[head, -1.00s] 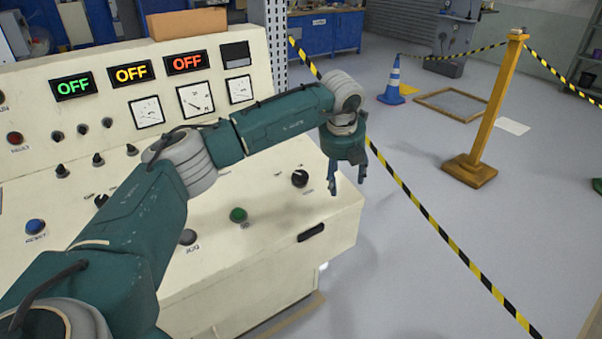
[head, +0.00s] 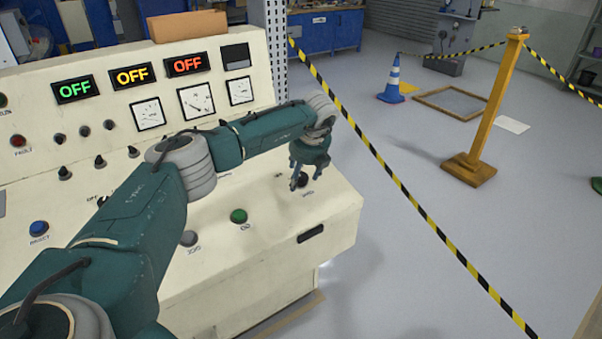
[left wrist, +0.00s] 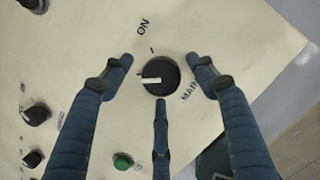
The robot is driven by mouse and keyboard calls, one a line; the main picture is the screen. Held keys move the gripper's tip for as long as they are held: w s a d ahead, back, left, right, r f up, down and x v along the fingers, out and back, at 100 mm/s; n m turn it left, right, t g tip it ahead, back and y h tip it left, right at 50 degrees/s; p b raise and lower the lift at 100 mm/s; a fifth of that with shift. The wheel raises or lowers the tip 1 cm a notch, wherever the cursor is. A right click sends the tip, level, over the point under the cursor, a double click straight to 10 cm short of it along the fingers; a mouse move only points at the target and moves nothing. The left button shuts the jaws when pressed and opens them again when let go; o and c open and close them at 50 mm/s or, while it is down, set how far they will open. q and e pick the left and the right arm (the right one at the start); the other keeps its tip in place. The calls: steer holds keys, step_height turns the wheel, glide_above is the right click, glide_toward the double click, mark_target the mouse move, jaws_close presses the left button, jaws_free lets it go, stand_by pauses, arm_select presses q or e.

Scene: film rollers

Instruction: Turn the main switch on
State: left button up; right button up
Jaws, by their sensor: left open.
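The main switch, a black rotary knob (left wrist: 160,76) with a white pointer mark, is on the cream panel. In the left wrist view "ON" is printed above it and "MAIN" to its lower right. The white mark points left, not toward the "ON" print. In the head view the knob (head: 303,180) is partly hidden by my left gripper (head: 308,184). My left gripper (left wrist: 160,80) is open, its fingers spread around the knob's place in the picture. I cannot tell whether they touch it. My right gripper is not in view.
The cream console (head: 270,245) carries a green button (head: 238,216), a blue button (head: 39,228), dials and three displays reading OFF (head: 131,75). Black-and-yellow tape (head: 410,195) runs close to the console's right side. The floor beyond is mostly open.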

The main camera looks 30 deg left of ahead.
arm_select(q)
steer(key=shift+f, duration=0.2)
steer(key=shift+c, duration=0.2)
steer(key=shift+r, duration=0.1)
steer(key=c, duration=1.1)
steer(key=shift+o, duration=0.2)
